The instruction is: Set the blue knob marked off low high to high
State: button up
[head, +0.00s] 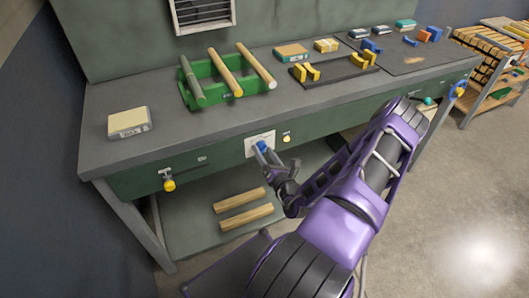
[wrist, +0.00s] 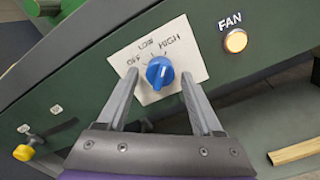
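The blue knob (wrist: 160,72) sits on a white plate (wrist: 180,28) marked off, low and high, on the green front of the bench. Its raised grip shows, but I cannot tell for sure which mark it points at. My gripper (wrist: 160,74) is open, with one finger on each side of the knob and a visible gap to it on both sides. In the head view the knob (head: 262,146) is just beyond the tip of my gripper (head: 268,155), whose fingers are small and partly hidden there.
A lit amber lamp (wrist: 236,41) labelled FAN is right of the plate. A yellow-handled fitting (head: 168,184) juts from the front at left. Wooden bars (head: 243,208) lie on the shelf below. A green rack (head: 225,88) with rods stands on the bench top (head: 190,130).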

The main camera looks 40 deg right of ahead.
dwell(0.3)
jog(key=v, duration=1.7)
jog(key=shift+s, duration=0.25)
